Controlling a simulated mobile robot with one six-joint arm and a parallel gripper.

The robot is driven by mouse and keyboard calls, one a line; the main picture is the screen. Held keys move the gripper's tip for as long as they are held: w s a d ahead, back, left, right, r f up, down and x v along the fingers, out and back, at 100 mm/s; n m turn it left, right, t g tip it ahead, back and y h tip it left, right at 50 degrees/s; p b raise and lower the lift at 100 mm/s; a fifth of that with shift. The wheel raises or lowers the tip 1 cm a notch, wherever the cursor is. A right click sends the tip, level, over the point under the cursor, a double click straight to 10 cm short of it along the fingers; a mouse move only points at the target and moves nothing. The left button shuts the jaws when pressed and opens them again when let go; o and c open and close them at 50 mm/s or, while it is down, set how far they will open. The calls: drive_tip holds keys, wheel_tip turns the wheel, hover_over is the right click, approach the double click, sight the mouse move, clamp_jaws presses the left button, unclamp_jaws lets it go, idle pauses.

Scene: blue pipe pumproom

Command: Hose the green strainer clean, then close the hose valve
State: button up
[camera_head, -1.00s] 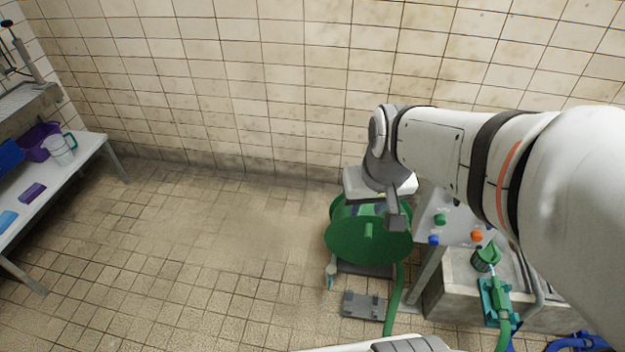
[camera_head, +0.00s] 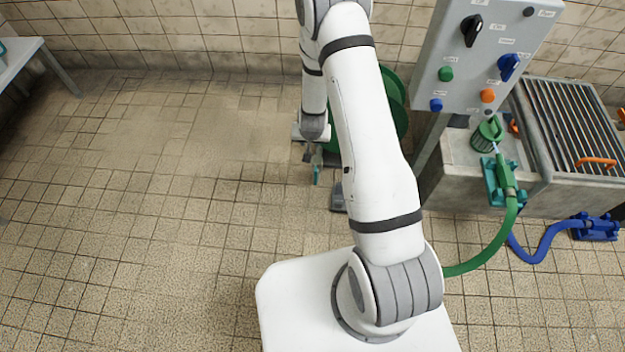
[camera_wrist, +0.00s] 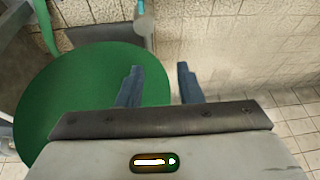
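The green strainer (camera_head: 487,134) sits on the concrete sink ledge at the right of the head view. A green hose nozzle (camera_head: 505,175) lies in a teal holder (camera_head: 490,180) in front of it, pointing at the strainer. A small pale streak shows between them; I cannot tell if it is water. A teal handle (camera_head: 317,174), perhaps the hose valve, is low beside the green hose reel (camera_head: 394,97), which my arm partly hides. A teal piece shows in the wrist view (camera_wrist: 140,8). My gripper (camera_wrist: 158,78) is open and empty, by the reel and apart from the teal handle.
A grey control panel (camera_head: 482,55) with knobs and buttons stands right of the reel. A grated sink (camera_head: 570,120) with orange handles is beyond it. The green hose (camera_head: 490,250) and a blue hose (camera_head: 540,245) run along the floor. The left floor is clear.

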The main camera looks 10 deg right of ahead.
sight(315, 171)
drive_tip(key=shift+m+h, duration=0.3)
drive_tip(key=shift+h, duration=0.2)
drive_tip(key=f+b, duration=0.1)
drive_tip(key=f, duration=0.4)
drive_tip(key=s+d+f+b, duration=0.1)
drive_tip(key=f, duration=0.4)
drive_tip(key=f+b, duration=0.1)
drive_tip(key=f, duration=0.4)
drive_tip(key=shift+s+d, duration=0.2)
drive_tip(key=shift+s, duration=0.1)
drive_tip(key=b+x, duration=0.2)
drive_tip(key=x, duration=0.4)
drive_tip(key=shift+w+d+f+b, duration=0.1)
drive_tip(key=shift+w+f+b, duration=0.2)
drive_tip(key=shift+f, duration=0.25)
drive_tip(key=shift+c, duration=0.4)
